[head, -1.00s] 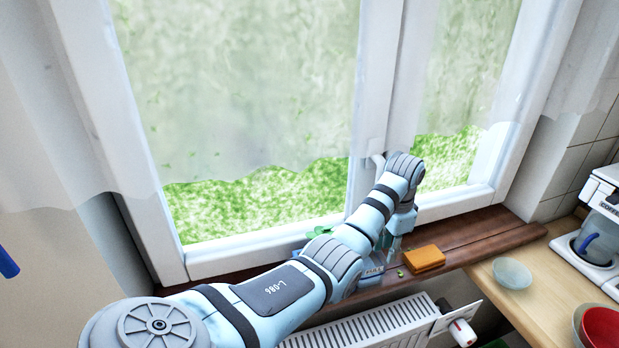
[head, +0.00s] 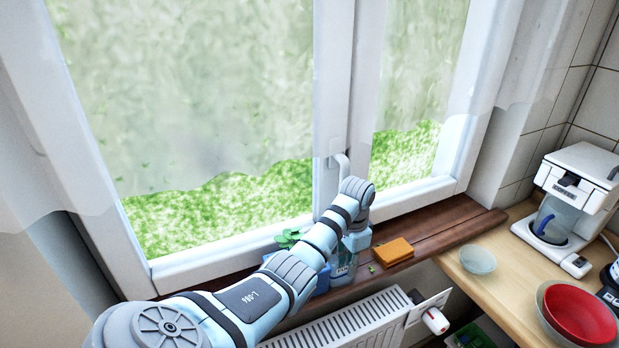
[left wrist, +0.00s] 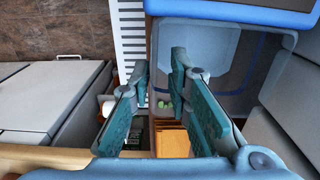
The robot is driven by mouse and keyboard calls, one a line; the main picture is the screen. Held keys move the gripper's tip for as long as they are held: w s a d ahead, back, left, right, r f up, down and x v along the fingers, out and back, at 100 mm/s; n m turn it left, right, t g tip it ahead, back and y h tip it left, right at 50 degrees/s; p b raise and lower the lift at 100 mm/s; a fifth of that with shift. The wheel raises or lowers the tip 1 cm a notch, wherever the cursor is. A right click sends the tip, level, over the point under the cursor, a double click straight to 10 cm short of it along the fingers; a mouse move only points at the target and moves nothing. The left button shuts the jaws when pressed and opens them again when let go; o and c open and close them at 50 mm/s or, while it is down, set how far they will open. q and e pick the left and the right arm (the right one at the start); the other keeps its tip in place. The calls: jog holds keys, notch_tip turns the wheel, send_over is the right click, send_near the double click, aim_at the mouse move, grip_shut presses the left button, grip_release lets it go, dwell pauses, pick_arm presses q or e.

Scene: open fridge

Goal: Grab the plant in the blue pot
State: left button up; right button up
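Green plant leaves (head: 288,238) show on the windowsill in the head view, behind my left arm. A patch of blue (head: 322,281) below them, partly covered by my forearm, looks like the pot. My left gripper (head: 354,243) points down over the sill, right of the leaves, beside a translucent bluish container (head: 345,270) with a label. In the left wrist view the two fingers (left wrist: 158,75) are apart with nothing gripped. My right gripper is out of view.
A white radiator (head: 350,322) is below. A glass bowl (head: 478,260), a red bowl (head: 580,314) and a coffee machine (head: 580,195) stand on the right counter. The window handle (head: 342,165) is close above my wrist.

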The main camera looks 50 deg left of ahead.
pick_arm(q)
jog(key=shift+s+d+r, duration=0.1)
grip_shut()
jog(key=shift+r, duration=0.15)
